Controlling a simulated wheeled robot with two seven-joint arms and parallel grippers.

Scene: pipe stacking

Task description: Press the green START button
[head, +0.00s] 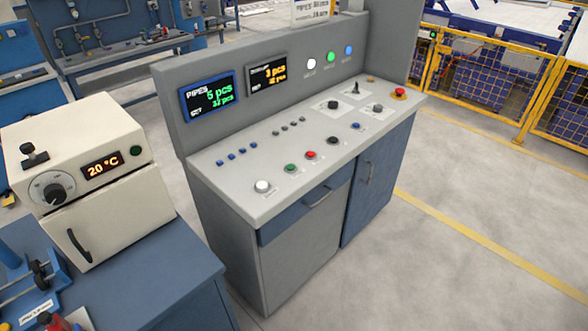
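The green button (291,168) sits on the sloped top of the grey control console (240,178), near its front edge. It stands between a white button (262,186) on its left and a red button (310,155) on its right. Its label is too small to read. A green lamp (331,56) is on the console's upright back panel. Neither of my grippers is in the head view.
A cream oven (110,150) showing 20 °C stands on a blue bench (170,270) at the left. A red emergency knob (399,92) is at the console's far right. Yellow fencing (480,55) stands behind. The floor (440,190) in front and to the right is clear.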

